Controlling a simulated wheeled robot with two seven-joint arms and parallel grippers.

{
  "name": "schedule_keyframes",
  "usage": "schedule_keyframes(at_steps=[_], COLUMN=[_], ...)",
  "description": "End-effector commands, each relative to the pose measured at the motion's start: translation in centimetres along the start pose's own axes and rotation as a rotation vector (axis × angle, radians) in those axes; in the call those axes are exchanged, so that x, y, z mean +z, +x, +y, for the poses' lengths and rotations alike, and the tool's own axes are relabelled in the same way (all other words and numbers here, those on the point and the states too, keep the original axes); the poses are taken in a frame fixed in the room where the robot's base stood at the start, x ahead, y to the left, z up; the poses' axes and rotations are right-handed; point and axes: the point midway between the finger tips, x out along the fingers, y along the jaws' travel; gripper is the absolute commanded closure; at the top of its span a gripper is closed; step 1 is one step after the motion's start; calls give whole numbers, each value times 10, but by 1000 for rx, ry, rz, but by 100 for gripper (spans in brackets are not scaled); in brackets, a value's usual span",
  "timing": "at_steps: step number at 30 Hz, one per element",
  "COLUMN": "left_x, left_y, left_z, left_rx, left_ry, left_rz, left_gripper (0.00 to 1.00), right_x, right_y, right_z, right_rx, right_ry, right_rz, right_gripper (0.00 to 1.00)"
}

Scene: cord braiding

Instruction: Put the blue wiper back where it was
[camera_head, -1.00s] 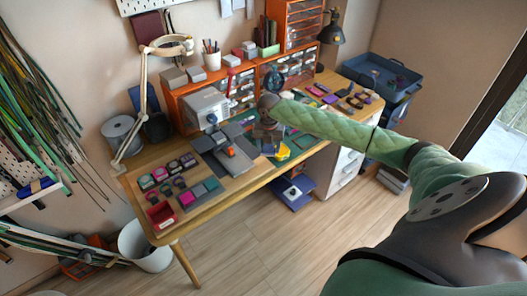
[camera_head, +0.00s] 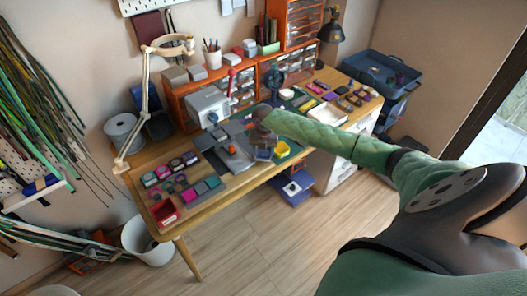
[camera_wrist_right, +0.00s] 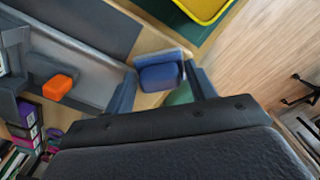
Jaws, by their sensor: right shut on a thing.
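The blue wiper (camera_wrist_right: 160,75) is a small blue block that shows between the two fingers of my right gripper (camera_wrist_right: 160,88) in the right wrist view. The right gripper is shut on it. In the head view, my right gripper (camera_head: 262,141) is over the front part of the workbench, with the blue wiper (camera_head: 263,154) small below it. Whether the wiper touches the bench top is not clear. My left gripper is not in view.
A grey device with an orange part (camera_wrist_right: 57,87) lies left of the gripper. A yellow tray (camera_head: 283,149) is close on its right.

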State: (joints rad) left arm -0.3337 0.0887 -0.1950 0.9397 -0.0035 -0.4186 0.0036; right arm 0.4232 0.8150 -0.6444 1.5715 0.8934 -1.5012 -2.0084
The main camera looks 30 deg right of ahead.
Motion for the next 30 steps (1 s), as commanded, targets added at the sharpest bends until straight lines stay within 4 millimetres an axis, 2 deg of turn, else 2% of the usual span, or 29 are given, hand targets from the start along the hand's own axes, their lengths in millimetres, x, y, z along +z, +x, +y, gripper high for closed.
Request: schedule_keyframes(at_steps=[14,15,18,26,30], left_x=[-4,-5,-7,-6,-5], left_y=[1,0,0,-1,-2], left_z=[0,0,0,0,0], left_rx=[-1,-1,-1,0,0], left_ry=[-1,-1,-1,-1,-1], left_rz=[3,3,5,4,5], left_gripper=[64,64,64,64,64], right_x=[0,0,0,0,0], right_y=[10,10,10,9,2], right_z=[0,0,0,0,0], right_rx=[0,0,0,0,1], right_ry=[0,0,0,0,0], right_rz=[0,0,0,0,-1], right_gripper=[66,39,23,23,23])
